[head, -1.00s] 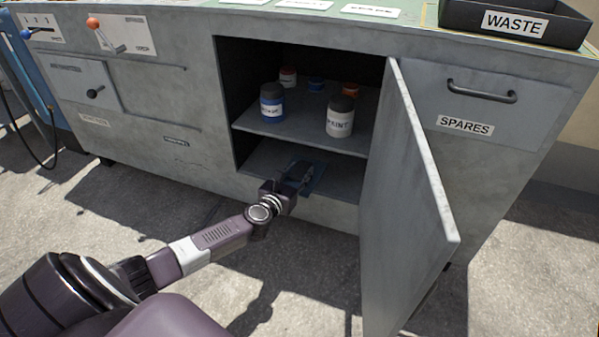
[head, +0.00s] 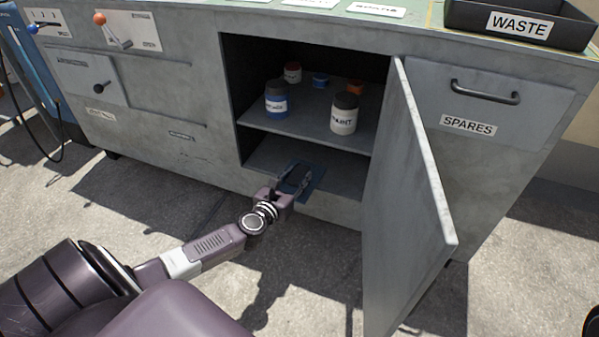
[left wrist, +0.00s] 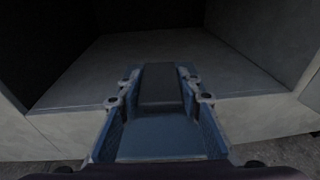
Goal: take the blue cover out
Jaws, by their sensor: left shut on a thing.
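In the head view, a small part of the cover (head: 318,176) shows beside my fingers at the front edge of the cabinet's lower compartment. My left gripper (head: 297,178) is shut on it. I cannot tell whether the cover touches the cabinet floor. My right gripper is not in view.
The cabinet door (head: 408,200) stands open to the right. The shelf (head: 300,122) above holds a blue-labelled jar (head: 276,100), a paint jar (head: 344,114) and several small items. The lower compartment floor (head: 345,180) looks clear behind the cover.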

